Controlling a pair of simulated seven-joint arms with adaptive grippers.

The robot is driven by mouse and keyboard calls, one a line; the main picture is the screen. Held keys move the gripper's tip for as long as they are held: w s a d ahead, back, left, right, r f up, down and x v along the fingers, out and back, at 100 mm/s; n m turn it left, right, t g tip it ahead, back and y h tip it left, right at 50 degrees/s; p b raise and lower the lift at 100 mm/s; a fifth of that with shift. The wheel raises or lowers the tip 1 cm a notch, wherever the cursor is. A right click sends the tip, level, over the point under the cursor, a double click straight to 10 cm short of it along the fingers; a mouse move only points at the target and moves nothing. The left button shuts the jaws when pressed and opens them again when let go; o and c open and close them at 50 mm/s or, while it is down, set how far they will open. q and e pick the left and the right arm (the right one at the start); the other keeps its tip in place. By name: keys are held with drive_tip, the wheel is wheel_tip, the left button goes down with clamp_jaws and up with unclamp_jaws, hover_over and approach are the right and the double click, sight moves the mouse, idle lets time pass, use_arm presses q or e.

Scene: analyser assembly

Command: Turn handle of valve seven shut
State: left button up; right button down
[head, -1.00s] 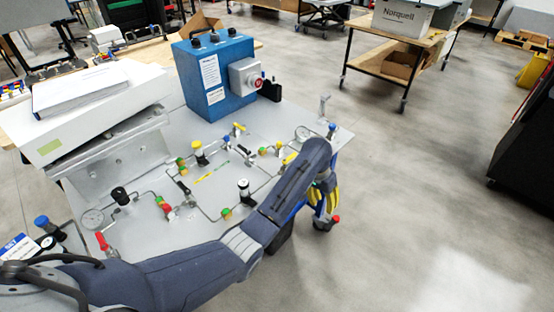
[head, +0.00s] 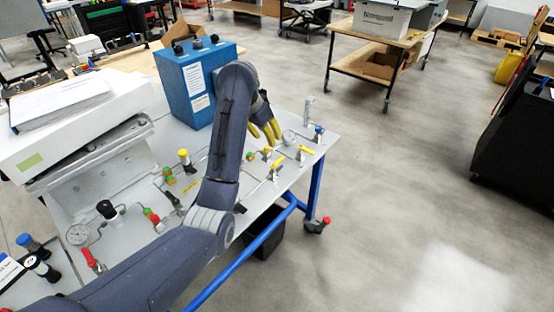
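The grey panel (head: 150,240) carries thin tubing and several valves. No valve number is readable, so I cannot tell which one is valve seven. Yellow handles show at the panel's right: one (head: 276,163), a second (head: 305,150), and a smaller one (head: 267,150). My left gripper (head: 266,131), with yellow fingers, hangs over the panel's far right part, just beyond the smaller yellow handle. Contact with any handle cannot be made out, nor whether the fingers are spread or closed. My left arm hides the panel's middle. My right gripper is out of view.
A blue box (head: 193,85) stands at the panel's back, left of my gripper. A gauge (head: 78,234), a black knob (head: 106,209) and a red handle (head: 91,258) are at the left. Open floor (head: 400,200) lies to the right.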

sight(279, 160)
use_arm(q)
drive_tip(key=x, duration=1.5)
drive_tip(key=shift+s+f, duration=0.1)
drive_tip(key=shift+f, duration=0.2)
drive_tip(key=shift+c, duration=0.2)
clamp_jaws()
